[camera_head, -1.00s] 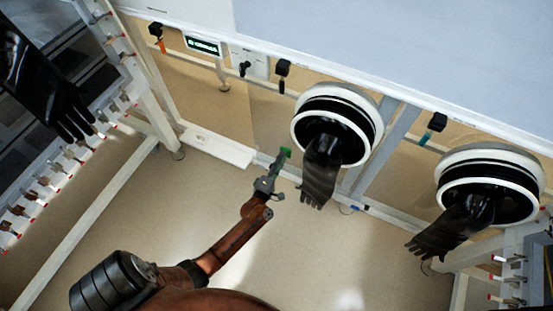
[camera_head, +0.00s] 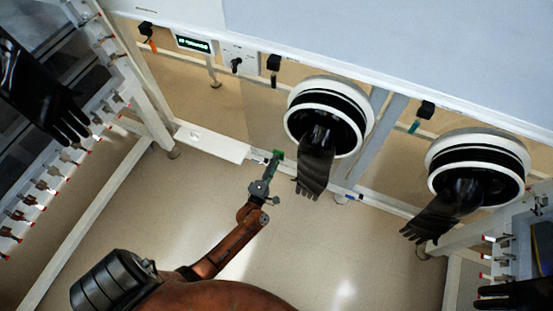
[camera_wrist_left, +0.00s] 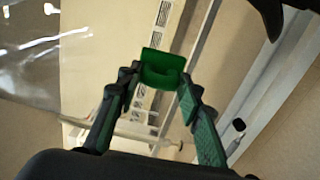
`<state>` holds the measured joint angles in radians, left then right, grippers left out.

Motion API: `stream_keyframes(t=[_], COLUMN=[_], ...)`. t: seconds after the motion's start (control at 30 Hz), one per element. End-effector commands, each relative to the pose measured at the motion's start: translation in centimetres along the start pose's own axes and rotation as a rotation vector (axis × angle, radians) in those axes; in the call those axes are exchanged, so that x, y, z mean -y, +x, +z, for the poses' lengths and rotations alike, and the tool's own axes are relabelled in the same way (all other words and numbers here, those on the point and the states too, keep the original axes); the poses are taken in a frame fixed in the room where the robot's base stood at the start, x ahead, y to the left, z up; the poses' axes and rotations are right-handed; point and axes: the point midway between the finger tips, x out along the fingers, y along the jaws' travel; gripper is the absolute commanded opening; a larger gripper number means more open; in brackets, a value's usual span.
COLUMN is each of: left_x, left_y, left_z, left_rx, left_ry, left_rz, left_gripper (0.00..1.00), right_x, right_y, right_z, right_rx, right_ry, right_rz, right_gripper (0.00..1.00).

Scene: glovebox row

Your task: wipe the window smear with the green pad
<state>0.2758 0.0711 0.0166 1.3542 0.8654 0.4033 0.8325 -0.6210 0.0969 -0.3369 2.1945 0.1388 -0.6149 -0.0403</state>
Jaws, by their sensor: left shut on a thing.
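The green pad (camera_head: 278,155) is at the tip of my left gripper (camera_head: 271,168), in the middle of the head view, left of a hanging black glove. In the left wrist view the green pad (camera_wrist_left: 163,68) sits between the fingertips of my left gripper (camera_wrist_left: 158,80), which is shut on it. The pad looks clear of any surface, though the head view does not make the distance certain. I cannot make out the window smear in either view. My right gripper is not clearly seen.
Two white-ringed glove ports (camera_head: 328,115) (camera_head: 478,165) with black gloves stand out from the glovebox front. A white tray-like ledge (camera_head: 212,142) lies left of the pad. A rack with several pegs (camera_head: 62,165) stands at the left. Open floor (camera_head: 310,250) lies below.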

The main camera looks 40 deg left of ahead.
Motion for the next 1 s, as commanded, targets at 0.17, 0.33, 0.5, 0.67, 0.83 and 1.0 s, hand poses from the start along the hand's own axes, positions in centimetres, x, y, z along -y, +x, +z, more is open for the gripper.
stream_keyframes(t=[0.17,0.33,0.5,0.67,0.83,1.0], left_x=[-0.1,0.0,0.0,0.0,0.0,0.0], left_y=[-1.3,-1.5,-1.5,-2.1,-3.6,-4.5], left_z=[0.0,0.0,0.0,0.0,0.0,0.0], left_rx=[0.0,0.0,0.0,0.0,0.0,-0.001], left_ry=[0.001,0.001,0.0,0.0,-0.001,-0.001], left_rz=[0.001,0.001,0.0,0.0,-0.001,0.0], left_gripper=[0.15,0.15,0.15,0.15,0.15,0.15], right_x=[0.1,0.1,0.1,0.1,0.2,0.2], right_y=[-0.3,-0.3,-0.3,-0.5,-0.8,-0.9], right_z=[-0.4,-0.4,-0.4,-0.5,-0.9,-1.1], right_rx=[-0.005,-0.005,-0.005,-0.007,-0.012,-0.014], right_ry=[-0.001,-0.001,-0.001,-0.001,-0.003,-0.003], right_rz=[0.0,0.0,0.0,0.0,0.0,0.0], right_gripper=[0.4,0.4,0.4,0.4,0.4,0.4])
